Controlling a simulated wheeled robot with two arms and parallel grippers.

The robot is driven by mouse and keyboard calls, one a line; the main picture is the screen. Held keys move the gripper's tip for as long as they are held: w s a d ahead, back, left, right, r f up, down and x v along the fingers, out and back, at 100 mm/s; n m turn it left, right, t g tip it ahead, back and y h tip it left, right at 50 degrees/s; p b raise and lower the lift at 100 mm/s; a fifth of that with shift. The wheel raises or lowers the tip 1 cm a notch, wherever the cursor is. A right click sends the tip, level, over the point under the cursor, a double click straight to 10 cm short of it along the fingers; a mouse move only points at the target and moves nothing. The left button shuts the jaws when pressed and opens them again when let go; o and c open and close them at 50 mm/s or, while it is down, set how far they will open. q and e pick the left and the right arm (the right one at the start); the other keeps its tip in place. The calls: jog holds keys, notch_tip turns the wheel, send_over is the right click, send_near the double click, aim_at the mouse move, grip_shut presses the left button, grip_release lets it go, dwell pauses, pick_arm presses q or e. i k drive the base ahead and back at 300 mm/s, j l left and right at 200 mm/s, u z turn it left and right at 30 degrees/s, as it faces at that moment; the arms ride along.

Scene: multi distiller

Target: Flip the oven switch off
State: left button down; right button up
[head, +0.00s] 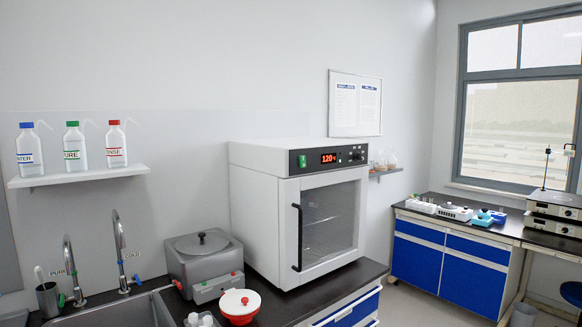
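The white oven (262,215) stands on the dark counter in the middle of the head view. Its glass door (328,222) is closed, with a black vertical handle (297,237) at its left side. A dark control panel runs above the door. The green oven switch (302,161) sits at the panel's left end and looks lit. The red display (329,158) beside it reads about 120. Small knobs or buttons (354,155) are at the panel's right end. Neither of my grippers shows in the head view.
Left of the oven are a grey lidded bath (205,262), a red-and-white bowl (240,304) and a sink (110,312) with two taps. A shelf (80,176) holds three wash bottles. Floor shows right of the counter, before a blue cabinet (440,262).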

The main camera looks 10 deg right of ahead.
aim_at(302, 159)
jog(key=i, duration=0.9)
jog(key=i+l, duration=0.15)
jog(key=l, duration=0.2)
jog(key=i+l, duration=0.1)
jog(key=l, duration=0.25)
jog(key=i+l, duration=0.15)
jog(key=l, duration=0.2)
jog(key=i+l+z, duration=0.1)
jog(key=l, duration=0.25)
jog(key=i+l, duration=0.15)
jog(key=l, duration=0.2)
